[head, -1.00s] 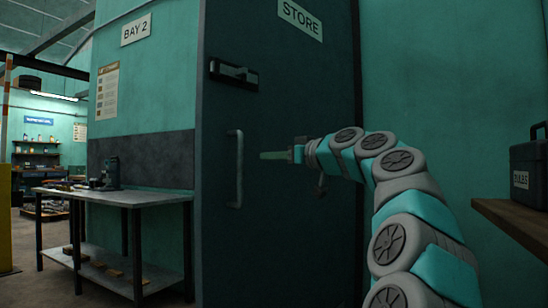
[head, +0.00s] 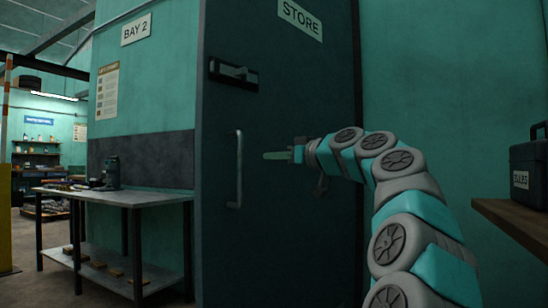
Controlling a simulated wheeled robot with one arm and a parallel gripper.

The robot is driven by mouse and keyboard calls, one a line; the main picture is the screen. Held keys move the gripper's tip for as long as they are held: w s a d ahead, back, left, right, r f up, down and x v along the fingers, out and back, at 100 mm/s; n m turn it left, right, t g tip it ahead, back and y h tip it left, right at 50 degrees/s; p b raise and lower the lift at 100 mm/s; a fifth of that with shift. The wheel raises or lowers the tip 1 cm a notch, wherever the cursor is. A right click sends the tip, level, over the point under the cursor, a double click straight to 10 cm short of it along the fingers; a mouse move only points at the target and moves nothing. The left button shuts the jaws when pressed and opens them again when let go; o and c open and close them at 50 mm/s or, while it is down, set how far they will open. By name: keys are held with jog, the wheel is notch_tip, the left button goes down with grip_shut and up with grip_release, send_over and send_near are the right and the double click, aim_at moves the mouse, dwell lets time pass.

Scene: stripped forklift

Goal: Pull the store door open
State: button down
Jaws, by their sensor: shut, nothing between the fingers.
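The store door (head: 290,230) is a tall dark teal door with a "STORE" sign (head: 300,19) near its top. It appears closed in its frame. A grey vertical bar handle (head: 238,170) is on its left side. Above the handle is a dark latch (head: 234,73) with a lever lying roughly level. My gripper (head: 268,156) is in front of the door, to the right of the bar handle and apart from it in the picture. Its fingers point left and are shut, with nothing between them. The depth between the fingertips and the door is hard to tell.
A metal workbench (head: 115,194) with a dark machine (head: 111,173) stands left of the door. At right, a wooden shelf (head: 512,226) bears a dark toolbox (head: 532,166). A "BAY 2" sign (head: 136,29) hangs on the left wall. Open floor shows at far left.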

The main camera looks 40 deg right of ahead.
jog(key=c, duration=1.6)
grip_release()
jog(key=c, duration=0.8)
grip_release()
jog(key=shift+o, duration=0.2)
jog(key=shift+s, duration=0.1)
jog(key=s, duration=0.7)
jog(key=shift+s+d, duration=0.3)
jog(key=shift+d, duration=0.1)
jog(key=shift+c, duration=0.2)
